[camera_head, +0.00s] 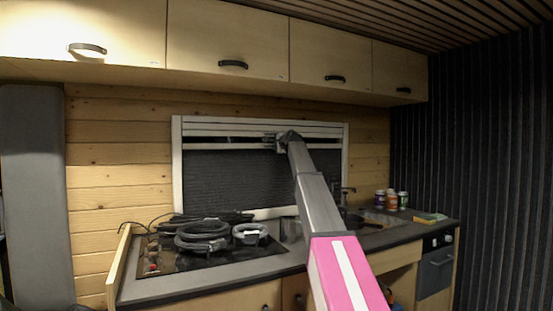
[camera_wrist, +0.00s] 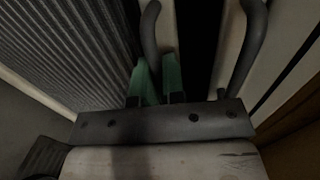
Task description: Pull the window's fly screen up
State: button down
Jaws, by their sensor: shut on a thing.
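The window (camera_head: 177,170) has a white frame and sits in the wooden wall behind the counter. The dark pleated fly screen (camera_head: 225,182) covers most of the opening, with a pale rail (camera_head: 215,147) along its top edge. A narrow dark gap lies above that rail, below pale slats at the top. My gripper (camera_head: 283,143) is at this rail, right of the window's middle. In the wrist view, the green fingertips (camera_wrist: 159,70) are close together at a dark curved handle (camera_wrist: 150,30) beside the pleated screen (camera_wrist: 65,50). The exact contact is partly hidden. A second curved bar (camera_wrist: 250,45) is to the right.
Below the window, the counter (camera_head: 240,268) carries a hob with coiled dark hoses (camera_head: 202,236). A tap (camera_head: 345,195) and several jars (camera_head: 391,200) stand right of my arm. Overhead cupboards (camera_head: 230,40) hang just above the window.

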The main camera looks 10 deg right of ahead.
notch_tip(320, 180, up, 3)
jog(key=c, duration=1.2)
grip_release()
jog(key=shift+c, duration=0.2)
jog(key=shift+f, duration=0.1)
